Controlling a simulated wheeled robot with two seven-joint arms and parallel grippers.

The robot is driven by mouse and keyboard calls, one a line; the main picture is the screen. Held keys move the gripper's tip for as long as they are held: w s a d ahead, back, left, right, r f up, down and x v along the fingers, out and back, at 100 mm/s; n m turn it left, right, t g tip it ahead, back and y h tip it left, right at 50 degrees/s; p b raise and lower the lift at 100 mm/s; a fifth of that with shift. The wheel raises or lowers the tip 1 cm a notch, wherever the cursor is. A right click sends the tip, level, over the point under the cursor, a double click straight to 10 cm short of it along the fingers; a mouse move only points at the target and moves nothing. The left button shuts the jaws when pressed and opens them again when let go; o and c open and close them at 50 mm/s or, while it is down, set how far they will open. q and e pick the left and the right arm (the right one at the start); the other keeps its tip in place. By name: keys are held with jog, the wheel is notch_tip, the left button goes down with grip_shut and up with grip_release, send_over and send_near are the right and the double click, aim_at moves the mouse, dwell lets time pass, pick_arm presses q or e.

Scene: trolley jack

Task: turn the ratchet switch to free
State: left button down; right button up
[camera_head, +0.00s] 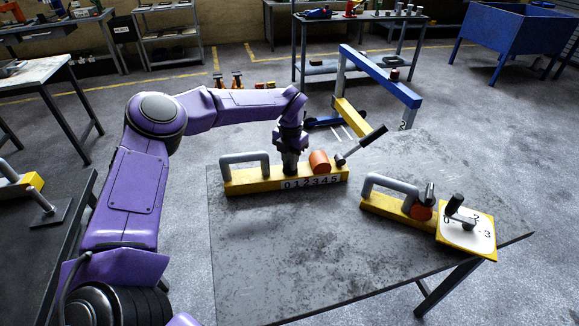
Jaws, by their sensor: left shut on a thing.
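My left gripper (290,166) points straight down at the yellow bar (240,182) marked 0 to 5 on the table. It is shut on a small dark part at the bar's top, between the grey handle (244,158) and the orange cylinder (319,161). The fingers hide most of that part, so I cannot tell its setting. A black-gripped lever (366,141) slants up to the right beside the cylinder. A second yellow unit (385,204) at the right has a numbered plate (480,238) with a black-knobbed lever. I cannot tell which part is the ratchet switch. My right gripper is out of view.
The grey metal table (290,260) has free room at its front. A blue bin (519,36), a workbench (345,22) and shelves stand farther back.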

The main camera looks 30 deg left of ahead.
pick_arm(q)
jog(key=n+b, duration=0.3)
jog(key=n, duration=0.1)
jog(key=shift+f+n, duration=0.15)
jog(key=shift+n, duration=0.15)
jog(key=shift+n+b, duration=1.75)
jog(key=shift+n, duration=0.45)
jog(key=shift+r, duration=0.2)
jog(key=c, duration=1.1)
grip_release()
notch_tip(320, 180, up, 11)
jog(key=shift+f, duration=0.2)
